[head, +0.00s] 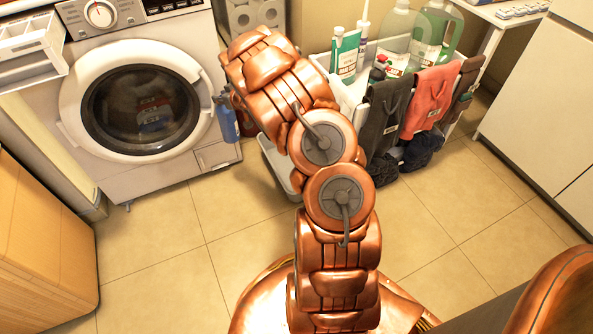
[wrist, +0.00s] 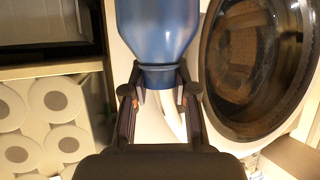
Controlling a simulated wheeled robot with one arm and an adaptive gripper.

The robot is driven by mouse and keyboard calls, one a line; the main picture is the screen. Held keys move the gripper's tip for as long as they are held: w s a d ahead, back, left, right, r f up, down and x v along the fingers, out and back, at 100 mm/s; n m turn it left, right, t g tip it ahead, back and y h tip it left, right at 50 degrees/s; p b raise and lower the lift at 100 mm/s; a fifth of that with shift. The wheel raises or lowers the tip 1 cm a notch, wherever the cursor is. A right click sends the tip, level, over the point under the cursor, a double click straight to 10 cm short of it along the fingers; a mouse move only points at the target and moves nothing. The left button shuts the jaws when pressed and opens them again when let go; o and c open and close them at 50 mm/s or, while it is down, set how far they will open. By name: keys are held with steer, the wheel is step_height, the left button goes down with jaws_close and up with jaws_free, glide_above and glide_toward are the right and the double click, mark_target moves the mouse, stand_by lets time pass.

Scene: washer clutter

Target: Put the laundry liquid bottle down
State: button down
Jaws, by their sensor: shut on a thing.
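The blue laundry liquid bottle (head: 227,117) is in front of the right side of the washer, just right of its round door. Its blue body also fills the top middle of the wrist view (wrist: 158,30). My gripper (wrist: 160,80) is shut on the narrow neck end of the bottle, one finger on each side. In the head view my arm hides most of the gripper. I cannot tell whether the bottle's base touches anything.
The washer (head: 205,150) has its door shut and its drawer (head: 30,48) out at top left. Paper rolls (head: 240,20) stand behind the arm. A white cart (head: 318,60) with bottles and hanging cloths is at right. A wooden cabinet (head: 40,245) is at left. Floor (head: 150,240) between is clear.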

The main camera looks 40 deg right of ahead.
steer(key=s+d+f+b, duration=0.1)
steer(key=s+d+f, duration=0.55)
steer(key=d, duration=0.35)
steer(key=s+d+f+b, duration=0.2)
steer(key=s+d+f, duration=0.3)
steer(key=d+f, duration=0.45)
step_height(320, 180, down, 7)
steer(key=d+b, duration=0.1)
steer(key=b, duration=0.2)
steer(key=shift+d+f, duration=0.2)
steer(key=shift+s+f, duration=0.1)
steer(key=shift+f, duration=0.05)
steer(key=c, duration=0.9)
jaws_free()
